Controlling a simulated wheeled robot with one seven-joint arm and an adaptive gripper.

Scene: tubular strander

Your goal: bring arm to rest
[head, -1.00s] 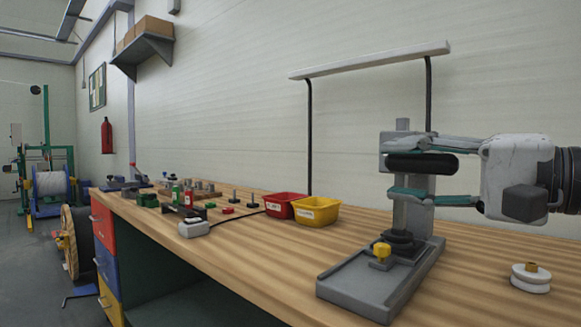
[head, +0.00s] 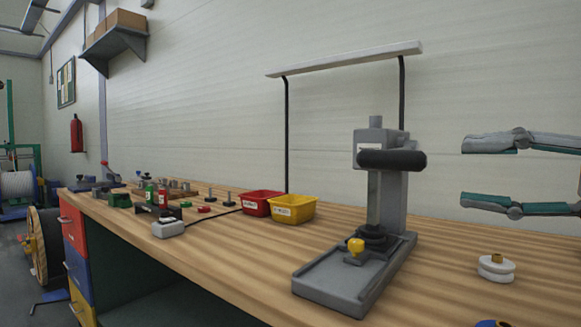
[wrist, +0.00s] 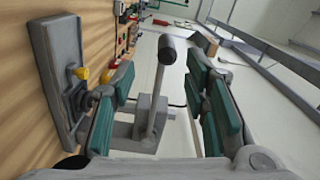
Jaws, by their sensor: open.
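My gripper (head: 490,173) is at the right of the head view, its two fingers spread apart with nothing between them. It stands to the right of a grey bench press (head: 388,200) with a black handle grip (head: 392,160), with a clear gap between them. In the wrist view my gripper (wrist: 165,105) also shows its teal-padded fingers wide apart. The press handle (wrist: 167,50) appears beyond and between them there. The rest of my arm lies outside the head view.
A white pulley-like part (head: 496,268) sits on the wooden bench (head: 240,255) below my gripper. A red bin (head: 262,203) and a yellow bin (head: 290,208) stand left of the press. A lamp frame (head: 345,60) rises behind.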

